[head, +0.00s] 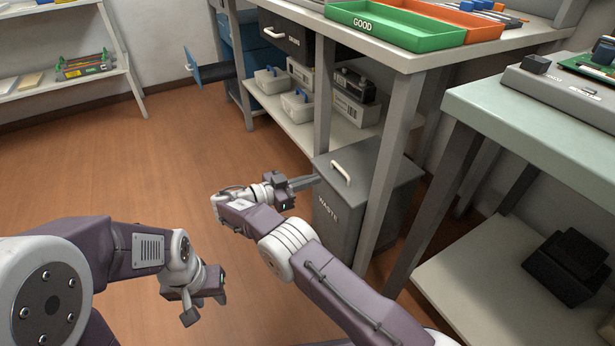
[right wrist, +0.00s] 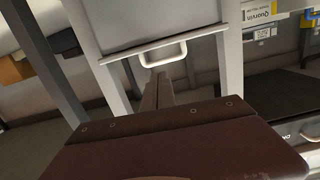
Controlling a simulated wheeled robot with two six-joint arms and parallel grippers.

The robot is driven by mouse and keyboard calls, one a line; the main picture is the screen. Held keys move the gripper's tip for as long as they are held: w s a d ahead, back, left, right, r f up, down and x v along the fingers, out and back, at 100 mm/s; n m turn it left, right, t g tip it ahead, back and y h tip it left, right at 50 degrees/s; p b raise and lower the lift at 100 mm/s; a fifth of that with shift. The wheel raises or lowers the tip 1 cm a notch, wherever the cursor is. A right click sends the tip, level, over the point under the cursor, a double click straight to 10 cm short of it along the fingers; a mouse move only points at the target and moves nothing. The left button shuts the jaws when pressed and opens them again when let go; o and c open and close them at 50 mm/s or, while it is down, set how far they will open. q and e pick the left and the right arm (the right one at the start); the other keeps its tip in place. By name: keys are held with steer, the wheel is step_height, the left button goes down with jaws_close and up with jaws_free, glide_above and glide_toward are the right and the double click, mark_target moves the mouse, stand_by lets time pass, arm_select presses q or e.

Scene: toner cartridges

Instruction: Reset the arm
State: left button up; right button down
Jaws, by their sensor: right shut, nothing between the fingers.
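My right gripper (head: 306,183) is shut and empty. Its fingers point right, toward the upper left edge of the grey WASTE bin (head: 334,222); I cannot tell whether they touch it. In the right wrist view the closed fingers (right wrist: 157,92) point toward a pale handle (right wrist: 163,52) on a grey panel. In the head view the bin's lid carries a pale handle (head: 341,173), and the lid looks closed. My left gripper (head: 204,306) hangs low over the open floor, pointing downward, with nothing seen in it. Its finger gap is not clear.
The bin stands under a grey workbench with a green GOOD tray (head: 396,27) and an orange tray (head: 470,27). Another table (head: 530,120) is at right. The wooden floor (head: 130,165) at left is clear.

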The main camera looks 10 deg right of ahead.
steer(key=shift+s+a+f, duration=0.2)
steer(key=shift+a+f, duration=0.2)
steer(key=shift+a, duration=0.05)
